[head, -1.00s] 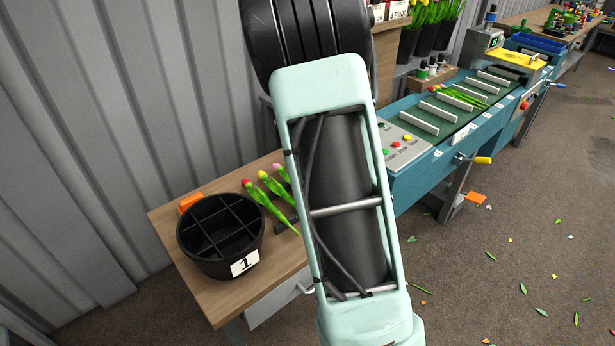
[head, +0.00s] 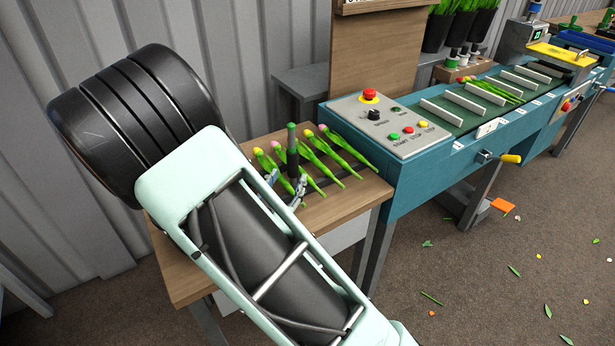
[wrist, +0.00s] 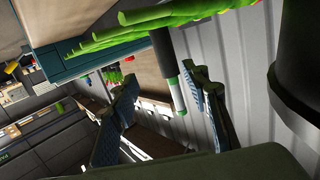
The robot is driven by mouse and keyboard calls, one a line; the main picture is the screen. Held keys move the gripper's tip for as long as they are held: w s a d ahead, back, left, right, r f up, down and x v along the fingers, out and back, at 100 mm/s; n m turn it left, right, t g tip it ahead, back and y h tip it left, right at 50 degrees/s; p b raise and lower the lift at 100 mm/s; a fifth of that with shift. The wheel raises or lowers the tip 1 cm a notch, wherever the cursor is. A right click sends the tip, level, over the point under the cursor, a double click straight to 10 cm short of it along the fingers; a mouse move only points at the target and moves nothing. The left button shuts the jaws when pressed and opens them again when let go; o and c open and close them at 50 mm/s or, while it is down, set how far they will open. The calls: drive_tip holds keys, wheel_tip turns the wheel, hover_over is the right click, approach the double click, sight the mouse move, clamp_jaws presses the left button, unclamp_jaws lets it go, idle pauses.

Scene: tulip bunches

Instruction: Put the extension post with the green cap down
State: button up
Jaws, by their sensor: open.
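The extension post is dark, with a green cap (head: 291,130). It stands upright on the wooden table (head: 345,198), among the tulips. In the wrist view, the black post (wrist: 163,50) shows with a green ring and a pale section towards its end. My gripper (head: 285,187) is open, with one finger on each side of the post. The wrist view also shows the spread fingers (wrist: 161,78), with the post between them and gaps beside it. I cannot tell whether either finger touches it. The post's foot is partly hidden.
Several tulips (head: 340,150) lie around the post on the table. A teal conveyor machine with a grey control panel (head: 390,127) adjoins the table at right. Corrugated wall (head: 60,215) stands behind. A black rounded thing (wrist: 300,60) is close beside my gripper in the wrist view.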

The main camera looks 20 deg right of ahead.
sight(291, 158)
drive_tip(key=shift+n+t, duration=0.3)
drive_tip(key=shift+t, duration=0.4)
drive_tip(key=x, duration=0.6)
drive_tip(key=r+b+x, duration=0.1)
drive_tip(key=x, duration=0.2)
drive_tip(key=shift+w+a+r, duration=0.1)
drive_tip(key=shift+w+a, duration=0.1)
drive_tip(key=shift+w, duration=0.3)
clamp_jaws()
